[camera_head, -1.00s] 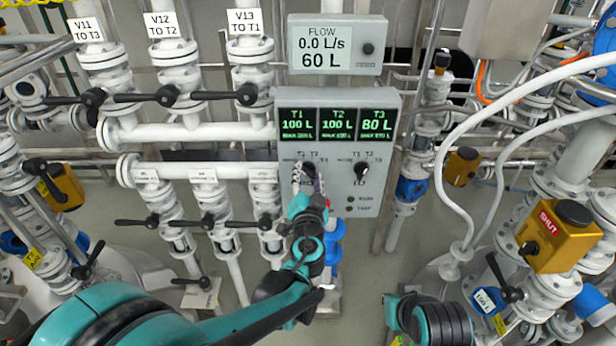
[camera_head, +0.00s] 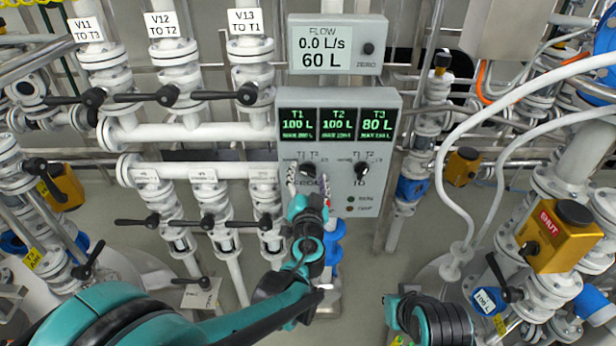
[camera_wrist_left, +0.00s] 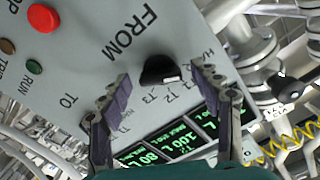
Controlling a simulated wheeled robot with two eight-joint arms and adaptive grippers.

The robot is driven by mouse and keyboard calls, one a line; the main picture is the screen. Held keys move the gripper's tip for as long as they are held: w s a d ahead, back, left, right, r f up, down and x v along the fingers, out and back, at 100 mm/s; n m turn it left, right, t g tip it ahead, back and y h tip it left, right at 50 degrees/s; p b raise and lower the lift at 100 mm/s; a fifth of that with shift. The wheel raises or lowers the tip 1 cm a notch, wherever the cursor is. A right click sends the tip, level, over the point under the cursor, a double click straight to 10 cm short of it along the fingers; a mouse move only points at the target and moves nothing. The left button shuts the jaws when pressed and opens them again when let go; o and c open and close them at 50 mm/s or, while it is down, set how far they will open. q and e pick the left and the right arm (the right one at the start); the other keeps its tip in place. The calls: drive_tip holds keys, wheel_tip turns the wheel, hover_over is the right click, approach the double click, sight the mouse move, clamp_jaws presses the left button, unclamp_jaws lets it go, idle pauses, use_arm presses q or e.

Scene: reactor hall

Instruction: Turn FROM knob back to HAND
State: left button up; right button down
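The FROM knob (camera_head: 308,171) is a black knob on the grey control panel (camera_head: 372,203). It also shows in the left wrist view (camera_wrist_left: 160,70), with a white mark on its lower right edge. There the mark faces the tank labels rather than the HAND label, whose start shows at upper right; I cannot tell exactly which label. My left gripper (camera_head: 308,176) is open, its fingers on either side of the knob, with gaps visible in the left wrist view (camera_wrist_left: 160,75). My right gripper is not seen; only part of my right arm shows at lower right.
The TO knob (camera_head: 361,170) sits just right of the FROM knob. A red button (camera_wrist_left: 43,18) and two lamps show in the wrist view. Tank displays (camera_head: 338,124) are above the knobs. Valve handles (camera_head: 207,221) and pipes crowd the left side.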

use_arm(q)
drive_tip(key=shift+s, duration=0.1)
drive_tip(key=s, duration=1.2)
drive_tip(key=shift+w, duration=0.1)
